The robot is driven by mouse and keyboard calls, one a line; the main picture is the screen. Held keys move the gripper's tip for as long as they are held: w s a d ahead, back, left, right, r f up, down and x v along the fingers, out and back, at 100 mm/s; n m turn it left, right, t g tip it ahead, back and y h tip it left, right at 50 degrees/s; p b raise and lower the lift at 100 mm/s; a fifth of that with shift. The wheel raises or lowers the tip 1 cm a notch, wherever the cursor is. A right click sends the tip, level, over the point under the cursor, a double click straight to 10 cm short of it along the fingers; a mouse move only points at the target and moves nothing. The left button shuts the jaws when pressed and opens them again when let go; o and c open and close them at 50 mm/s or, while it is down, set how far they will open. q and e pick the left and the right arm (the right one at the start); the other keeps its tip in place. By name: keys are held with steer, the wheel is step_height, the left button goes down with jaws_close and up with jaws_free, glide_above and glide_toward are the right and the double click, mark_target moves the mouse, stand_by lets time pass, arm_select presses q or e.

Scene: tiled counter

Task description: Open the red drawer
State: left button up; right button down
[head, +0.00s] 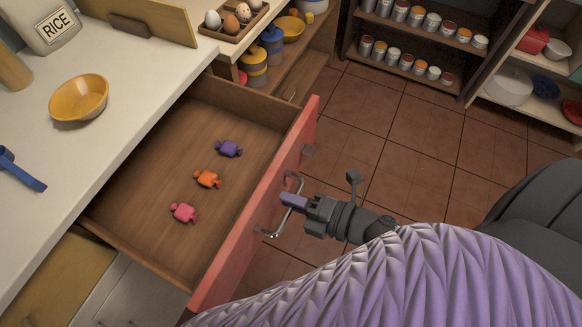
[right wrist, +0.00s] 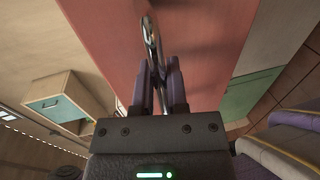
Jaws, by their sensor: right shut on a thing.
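The red drawer (head: 250,230) is pulled out from the counter, with its wooden inside open to view in the head view. Its red front also fills the upper middle of the right wrist view (right wrist: 203,55). A metal bar handle (head: 279,222) is fixed on the front, and it shows in the right wrist view (right wrist: 150,40). My right gripper (head: 290,201) is shut on the handle, its purple fingers (right wrist: 161,88) on either side of the bar. My left gripper is not seen in either view.
Purple (head: 229,149), orange (head: 207,179) and pink (head: 184,212) wrapped candies lie in the drawer. A yellow bowl (head: 78,97), rice canister (head: 48,24) and egg tray (head: 236,22) stand on the counter. Shelves with jars (head: 415,45) stand behind. The tiled floor (head: 400,130) is clear.

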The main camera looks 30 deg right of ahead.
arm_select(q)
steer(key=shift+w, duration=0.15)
arm_select(e)
steer(key=c, duration=0.7)
jaws_free()
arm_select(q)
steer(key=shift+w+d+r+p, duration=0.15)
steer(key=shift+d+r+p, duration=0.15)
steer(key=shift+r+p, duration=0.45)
arm_select(e)
steer(key=v, duration=1)
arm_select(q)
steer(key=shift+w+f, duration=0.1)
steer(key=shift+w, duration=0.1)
